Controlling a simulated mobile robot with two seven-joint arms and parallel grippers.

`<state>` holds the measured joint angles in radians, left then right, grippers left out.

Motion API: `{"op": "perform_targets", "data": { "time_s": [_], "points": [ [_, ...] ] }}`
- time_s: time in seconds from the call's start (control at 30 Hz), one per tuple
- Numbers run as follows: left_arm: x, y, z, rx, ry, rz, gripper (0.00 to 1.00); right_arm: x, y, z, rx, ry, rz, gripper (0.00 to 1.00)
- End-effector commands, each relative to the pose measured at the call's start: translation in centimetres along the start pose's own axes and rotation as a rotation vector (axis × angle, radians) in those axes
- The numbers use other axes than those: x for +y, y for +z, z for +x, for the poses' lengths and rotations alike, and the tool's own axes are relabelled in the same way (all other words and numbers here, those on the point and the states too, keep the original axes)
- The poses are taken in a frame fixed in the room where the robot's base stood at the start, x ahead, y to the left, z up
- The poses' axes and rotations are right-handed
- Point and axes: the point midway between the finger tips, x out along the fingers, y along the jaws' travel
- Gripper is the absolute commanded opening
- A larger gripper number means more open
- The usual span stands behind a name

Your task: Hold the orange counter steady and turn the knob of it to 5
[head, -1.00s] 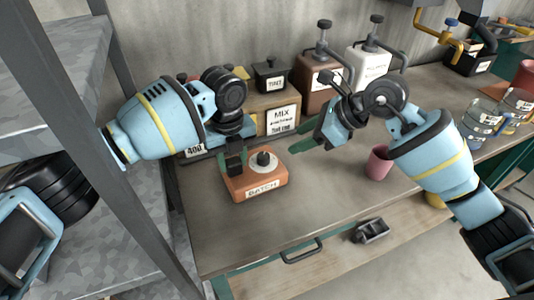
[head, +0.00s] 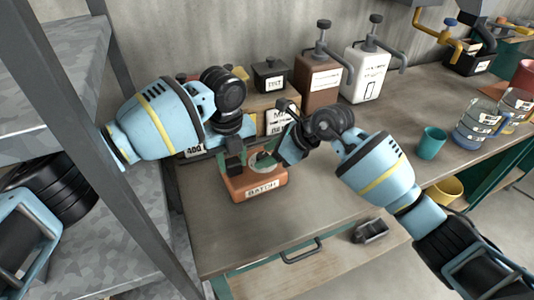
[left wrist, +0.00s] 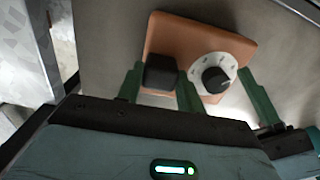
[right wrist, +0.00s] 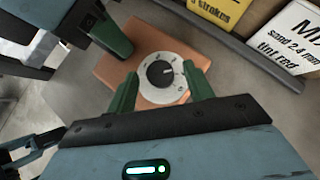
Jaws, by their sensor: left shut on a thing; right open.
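The orange counter (head: 258,186), with a BATCH label on its front, sits on the bench. Its black knob (right wrist: 160,73) on a white dial (right wrist: 178,88) shows in the right wrist view; the dial marks are too small to read. My left gripper (left wrist: 160,82) is shut on the black block (left wrist: 161,72) on top of the counter, beside the dial. My right gripper (right wrist: 163,88) is open, its green fingers on either side of the dial, with the knob between them and apart from both. In the head view my right gripper partly hides the dial.
Behind the counter stand a MIX sign (head: 279,121), a dark TINT box (head: 271,76), a brown pump bottle (head: 319,80) and a white one (head: 367,75). A teal cup (head: 431,143) and glass jars stand to the right.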

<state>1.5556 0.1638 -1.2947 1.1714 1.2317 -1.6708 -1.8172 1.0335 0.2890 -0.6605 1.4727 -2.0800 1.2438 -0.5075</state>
Motion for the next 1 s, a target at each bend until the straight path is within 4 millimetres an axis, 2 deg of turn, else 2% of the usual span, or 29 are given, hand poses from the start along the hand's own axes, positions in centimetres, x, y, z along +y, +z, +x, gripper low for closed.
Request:
{"op": "perform_targets", "data": {
  "time_s": [0.13, 0.4, 0.73, 1.0],
  "points": [
    [-0.03, 0.0, -0.06, 0.0, -0.001, 0.0, 0.0, 0.03, -0.01, 0.65, 0.001, 0.001, 0.0, 0.52],
    [-0.03, 0.0, -0.06, 0.0, -0.001, 0.0, 0.0, 0.03, -0.01, 0.71, 0.001, 0.0, -0.001, 0.51],
    [-0.03, 0.0, -0.07, 0.0, -0.001, 0.0, 0.0, 0.01, 0.0, 0.67, 0.001, 0.0, -0.001, 0.07],
    [-0.03, 0.0, -0.07, -0.001, -0.001, 0.0, 0.0, 0.02, -0.02, 0.66, 0.003, -0.023, 0.018, 0.07]
  ]
}}
